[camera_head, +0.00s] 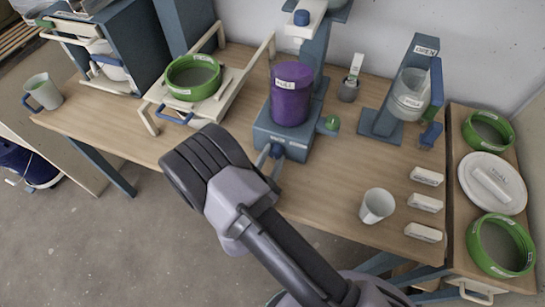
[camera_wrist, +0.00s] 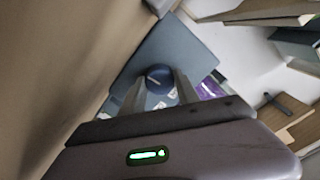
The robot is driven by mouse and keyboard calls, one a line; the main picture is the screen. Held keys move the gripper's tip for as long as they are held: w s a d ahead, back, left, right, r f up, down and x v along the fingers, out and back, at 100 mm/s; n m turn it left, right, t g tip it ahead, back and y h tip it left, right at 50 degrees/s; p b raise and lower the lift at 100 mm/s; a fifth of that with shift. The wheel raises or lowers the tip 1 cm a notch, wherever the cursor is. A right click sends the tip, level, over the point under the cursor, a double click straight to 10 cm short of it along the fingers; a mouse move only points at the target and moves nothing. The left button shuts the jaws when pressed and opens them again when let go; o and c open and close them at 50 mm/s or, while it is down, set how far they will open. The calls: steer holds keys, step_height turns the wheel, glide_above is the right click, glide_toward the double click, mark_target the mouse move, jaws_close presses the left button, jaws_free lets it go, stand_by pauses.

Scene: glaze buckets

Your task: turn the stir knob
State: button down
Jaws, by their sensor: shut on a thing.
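The stir knob (camera_head: 277,150) is a small dark blue round knob on the front of the blue-grey stirring machine's base (camera_head: 298,152). In the wrist view the knob (camera_wrist: 159,76) shows its round face with a pale line across it, slightly tilted. My gripper (camera_head: 270,161) reaches the knob from the front, with one finger on either side. It is shut on the knob; the fingers (camera_wrist: 161,92) also show in the wrist view. A purple labelled bucket (camera_head: 291,95) stands upright on the machine's base. The lower part of the knob is partly hidden by the fingers.
A green knob (camera_head: 332,123) sits at the base's right side. A white cup (camera_head: 377,205) and white labelled blocks (camera_head: 424,203) stand to the right. Table wood (camera_head: 335,165) is bare right of the machine.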

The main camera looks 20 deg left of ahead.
steer(key=c, duration=0.9)
jaws_free()
steer(key=s+a+p, duration=0.1)
steer(key=s+p, duration=0.2)
steer(key=s, duration=1.4)
steer(key=shift+s+a+r, duration=0.2)
steer(key=shift+a+r, duration=0.05)
steer(key=shift+a, duration=0.05)
